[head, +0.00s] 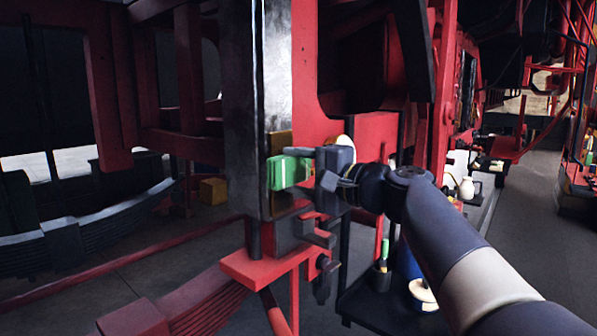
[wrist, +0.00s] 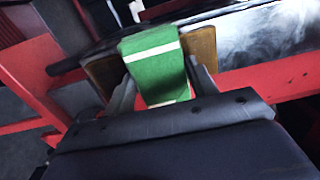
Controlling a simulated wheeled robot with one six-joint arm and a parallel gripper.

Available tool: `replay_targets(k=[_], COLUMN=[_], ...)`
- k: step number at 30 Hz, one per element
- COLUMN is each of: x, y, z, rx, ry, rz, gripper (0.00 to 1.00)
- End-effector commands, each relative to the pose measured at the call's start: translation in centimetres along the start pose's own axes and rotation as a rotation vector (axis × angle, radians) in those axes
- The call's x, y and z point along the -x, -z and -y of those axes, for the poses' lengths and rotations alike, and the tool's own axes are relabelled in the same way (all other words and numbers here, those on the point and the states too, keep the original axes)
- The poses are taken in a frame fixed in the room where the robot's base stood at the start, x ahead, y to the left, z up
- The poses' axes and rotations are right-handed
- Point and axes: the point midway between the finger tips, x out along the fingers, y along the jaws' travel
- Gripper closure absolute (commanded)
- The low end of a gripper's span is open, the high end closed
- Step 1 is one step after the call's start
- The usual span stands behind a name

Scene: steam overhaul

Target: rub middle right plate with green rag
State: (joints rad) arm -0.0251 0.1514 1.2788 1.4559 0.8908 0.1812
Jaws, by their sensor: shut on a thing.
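My gripper (head: 307,172) is shut on the green rag (head: 286,172), a folded green pad with white stripes. In the wrist view the rag (wrist: 155,68) sits between the two fingers. It lies close against a brownish, dull plate (wrist: 202,50) on the metal post, and that plate shows on both sides of the rag. In the head view only the edges of this brownish plate (head: 281,140) show above and below the rag. Whether the rag touches it I cannot tell for certain. I cannot tell which plate of the set this is.
A tall shiny metal post (head: 277,60) rises above the rag, beside a red frame (head: 310,80). A red ledge (head: 268,266) juts out below. A dark cart (head: 375,305) with a green-handled tool and a pale round container (head: 422,294) stands under my arm. Open floor lies right.

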Motion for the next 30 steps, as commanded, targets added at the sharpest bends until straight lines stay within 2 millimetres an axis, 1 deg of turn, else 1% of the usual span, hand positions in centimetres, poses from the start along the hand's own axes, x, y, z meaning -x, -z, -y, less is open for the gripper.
replay_targets(k=[1,8,20,26,30], x=[-0.1,0.0,0.2,0.2,0.2], y=[0.0,0.0,0.0,0.0,0.0], z=[-1.1,-1.5,-4.9,-5.2,-6.1], rx=[-0.002,-0.002,-0.001,-0.001,-0.001], ry=[-0.004,-0.003,-0.002,-0.002,-0.001], rz=[0.002,0.002,0.001,0.001,0.001], gripper=[0.64,0.64,0.64,0.64,0.64])
